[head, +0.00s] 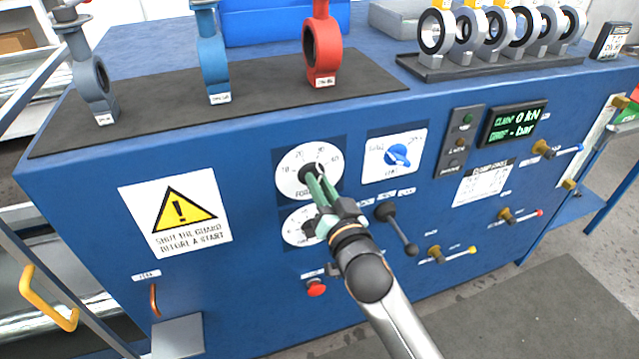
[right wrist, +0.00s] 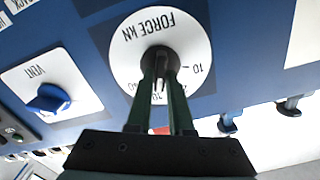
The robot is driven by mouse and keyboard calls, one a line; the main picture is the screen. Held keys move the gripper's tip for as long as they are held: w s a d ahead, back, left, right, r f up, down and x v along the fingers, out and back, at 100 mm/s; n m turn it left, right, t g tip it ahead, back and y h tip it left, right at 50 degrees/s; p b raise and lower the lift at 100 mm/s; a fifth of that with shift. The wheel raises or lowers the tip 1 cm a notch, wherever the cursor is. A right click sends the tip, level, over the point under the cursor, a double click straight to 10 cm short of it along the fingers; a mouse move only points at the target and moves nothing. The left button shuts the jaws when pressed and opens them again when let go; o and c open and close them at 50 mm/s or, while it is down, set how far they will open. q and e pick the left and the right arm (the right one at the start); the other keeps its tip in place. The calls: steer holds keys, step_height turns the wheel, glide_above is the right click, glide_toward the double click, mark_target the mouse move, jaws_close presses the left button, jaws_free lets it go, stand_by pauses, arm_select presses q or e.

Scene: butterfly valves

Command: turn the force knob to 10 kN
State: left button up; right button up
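The force knob (right wrist: 159,58) is a black knob on a round white dial marked "FORCE kN" (right wrist: 120,50). In the head view the dial (head: 284,182) is on the blue front panel, with 10 at its left. The dial looks upside down in the right wrist view, its 10 at the right. My right gripper (head: 317,180) reaches the dial, its two green fingers on either side of the knob's grip, apparently closed on it. The fingers partly cover the scale, so the exact setting cannot be read. The display (head: 515,122) shows 0 kN. My left gripper is not in view.
A second white dial (head: 291,229) is just below, partly behind my gripper. A blue vent knob (head: 397,155) is to the right, and a black lever (head: 397,225) below it. A red button (head: 316,288) is lower down. Valves stand on the bench top.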

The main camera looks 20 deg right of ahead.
jaws_close()
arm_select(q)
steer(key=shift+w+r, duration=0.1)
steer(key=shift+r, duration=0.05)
arm_select(e)
steer(key=shift+r, duration=0.1)
arm_select(q)
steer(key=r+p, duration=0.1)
steer(key=p, duration=0.1)
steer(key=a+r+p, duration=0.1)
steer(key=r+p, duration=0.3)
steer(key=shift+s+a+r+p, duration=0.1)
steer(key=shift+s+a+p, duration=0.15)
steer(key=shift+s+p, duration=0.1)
arm_select(e)
steer(key=n, duration=1.7)
steer(key=shift+a+n, duration=0.35)
steer(key=shift+n, duration=0.05)
